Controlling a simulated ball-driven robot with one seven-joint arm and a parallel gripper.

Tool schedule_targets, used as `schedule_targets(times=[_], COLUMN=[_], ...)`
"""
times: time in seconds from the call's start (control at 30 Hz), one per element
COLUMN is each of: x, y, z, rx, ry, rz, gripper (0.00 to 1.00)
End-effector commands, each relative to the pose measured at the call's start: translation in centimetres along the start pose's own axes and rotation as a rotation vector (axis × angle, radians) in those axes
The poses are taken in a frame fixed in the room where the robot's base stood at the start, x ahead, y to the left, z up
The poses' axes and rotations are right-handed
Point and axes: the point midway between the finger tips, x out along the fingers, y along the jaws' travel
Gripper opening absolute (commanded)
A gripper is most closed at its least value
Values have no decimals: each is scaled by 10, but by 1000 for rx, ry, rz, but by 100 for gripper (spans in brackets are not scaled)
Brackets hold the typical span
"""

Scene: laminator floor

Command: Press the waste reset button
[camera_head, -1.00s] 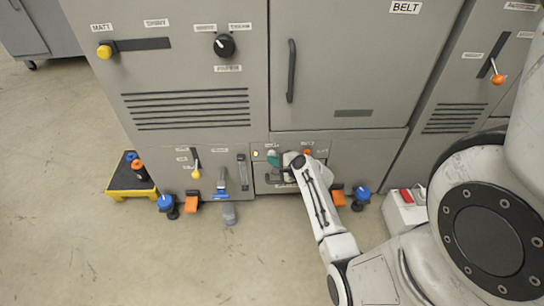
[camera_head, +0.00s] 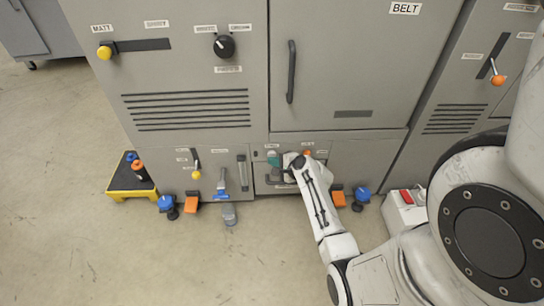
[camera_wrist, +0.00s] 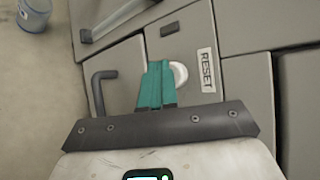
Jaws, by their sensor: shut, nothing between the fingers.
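In the wrist view a round white button (camera_wrist: 180,73) sits on a grey panel beside a label reading RESET (camera_wrist: 207,70). The teal fingers of my gripper (camera_wrist: 157,68) are shut, with nothing between them. Their tips overlap the button's near edge in the picture; whether they touch it or press it in, I cannot tell. In the head view my gripper (camera_head: 272,157) is at the low front panel (camera_head: 262,187) of the machine, and the button is hidden there. A small dark rectangle (camera_wrist: 170,29) lies on the panel near the button.
A dark bent handle (camera_wrist: 103,92) stands out close to my fingers. Left of the panel are a yellow-knobbed lever (camera_head: 196,174) and a blue-handled part (camera_head: 221,196). A yellow step (camera_head: 131,177) stands farther left. The floor in front is mostly clear.

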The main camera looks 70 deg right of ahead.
Motion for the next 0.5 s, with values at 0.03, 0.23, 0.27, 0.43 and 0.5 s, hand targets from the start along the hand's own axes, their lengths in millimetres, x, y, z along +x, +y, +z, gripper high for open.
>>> schedule_targets(times=[0.03,0.23,0.27,0.43,0.5], x=[-3,-10,-10,-10,-10], y=[0,5,5,6,6], z=[2,7,7,7,7], rx=[0,0,0,0,0], ry=[0,0,0,0,0], rz=[0,-1,-1,-1,-1], gripper=[0,0,0,0,0])
